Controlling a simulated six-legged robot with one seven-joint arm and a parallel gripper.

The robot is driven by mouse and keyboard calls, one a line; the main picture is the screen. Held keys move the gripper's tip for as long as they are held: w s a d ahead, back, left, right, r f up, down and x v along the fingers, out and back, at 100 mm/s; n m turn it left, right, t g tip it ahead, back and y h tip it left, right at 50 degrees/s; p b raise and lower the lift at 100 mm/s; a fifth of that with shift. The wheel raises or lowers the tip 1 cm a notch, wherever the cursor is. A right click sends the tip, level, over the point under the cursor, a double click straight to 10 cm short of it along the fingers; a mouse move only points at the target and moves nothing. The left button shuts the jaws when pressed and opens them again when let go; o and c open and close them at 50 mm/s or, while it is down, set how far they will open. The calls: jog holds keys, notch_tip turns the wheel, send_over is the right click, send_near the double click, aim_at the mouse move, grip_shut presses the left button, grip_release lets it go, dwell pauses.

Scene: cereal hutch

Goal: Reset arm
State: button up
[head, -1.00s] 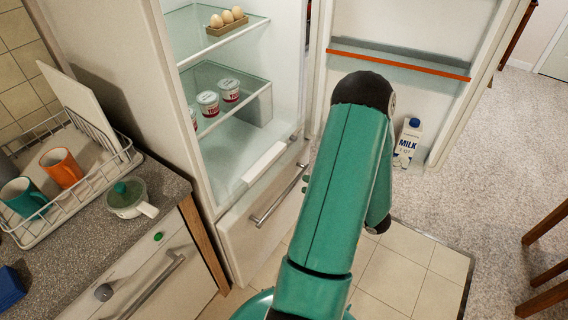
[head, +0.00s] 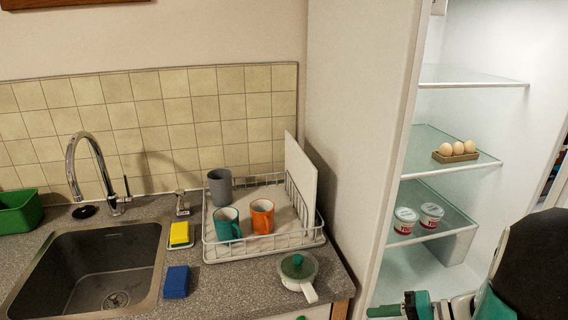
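My green, black and silver arm shows at the lower right, in front of the open fridge, with a large black joint at the right edge. What looks like my gripper (head: 398,309) is at the bottom edge, partly cut off. I cannot make out its fingers or whether they are open, and I see nothing held.
The open fridge holds an egg tray (head: 456,154) and two tubs (head: 418,216). Left of it are a dish rack (head: 215,248) with mugs and a board, a lidded pot (head: 298,272), a sponge (head: 180,234), a blue block (head: 176,281) and a sink (head: 88,268).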

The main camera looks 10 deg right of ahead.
jog(key=s+a+r+n+h, duration=0.4)
jog(key=a+r+n+h, duration=0.3)
jog(key=a+r+h, duration=0.4)
jog(key=a+r, duration=0.2)
jog(key=a, duration=0.1)
jog(key=shift+s+n+g, duration=0.2)
jog(key=shift+n+g, duration=0.1)
jog(key=shift+n, duration=0.1)
